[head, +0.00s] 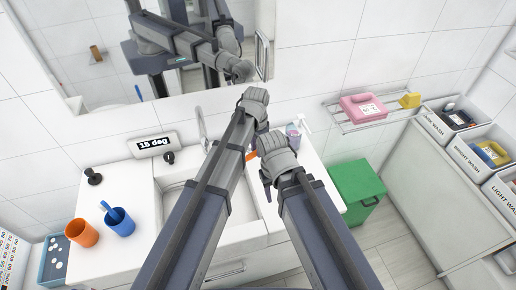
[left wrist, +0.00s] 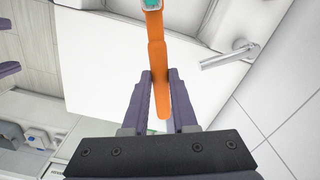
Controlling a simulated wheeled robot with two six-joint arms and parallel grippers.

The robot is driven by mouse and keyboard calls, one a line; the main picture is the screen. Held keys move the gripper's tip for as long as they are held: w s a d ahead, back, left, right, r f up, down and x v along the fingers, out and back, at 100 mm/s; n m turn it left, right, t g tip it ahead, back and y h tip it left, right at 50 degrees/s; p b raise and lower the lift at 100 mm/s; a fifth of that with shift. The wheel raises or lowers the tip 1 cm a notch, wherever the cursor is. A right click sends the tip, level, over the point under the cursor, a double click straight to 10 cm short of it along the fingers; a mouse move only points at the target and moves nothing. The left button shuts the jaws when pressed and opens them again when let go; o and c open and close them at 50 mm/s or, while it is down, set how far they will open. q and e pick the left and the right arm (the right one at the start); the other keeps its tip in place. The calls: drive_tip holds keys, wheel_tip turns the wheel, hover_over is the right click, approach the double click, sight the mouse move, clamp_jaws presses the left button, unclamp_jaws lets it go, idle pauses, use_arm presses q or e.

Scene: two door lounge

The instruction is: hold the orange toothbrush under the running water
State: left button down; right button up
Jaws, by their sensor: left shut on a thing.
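My left gripper (left wrist: 162,78) is shut on the orange toothbrush (left wrist: 157,50), whose teal bristles are at the top edge of the left wrist view. In the head view a bit of the toothbrush (head: 252,155) shows between my two arms, right of the sink basin (head: 178,205). The tap (head: 203,128) stands at the back of the sink; its spout (left wrist: 228,55) is right of the toothbrush and apart from it in the left wrist view. I see no water stream. My right gripper (head: 267,188) points down near the counter's right side; its jaws are not clear.
An orange cup (head: 82,232) and a blue cup (head: 119,222) stand on the counter's left. A display (head: 153,144) stands behind the sink. A pump bottle (head: 294,135) is at the back right. A green bin (head: 357,190) stands right of the counter. A mirror (head: 90,50) hangs behind.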

use_arm(q)
drive_tip(key=a, duration=0.9)
drive_tip(key=shift+s+d, duration=0.1)
use_arm(e)
drive_tip(key=shift+s, duration=0.1)
idle(3.8)
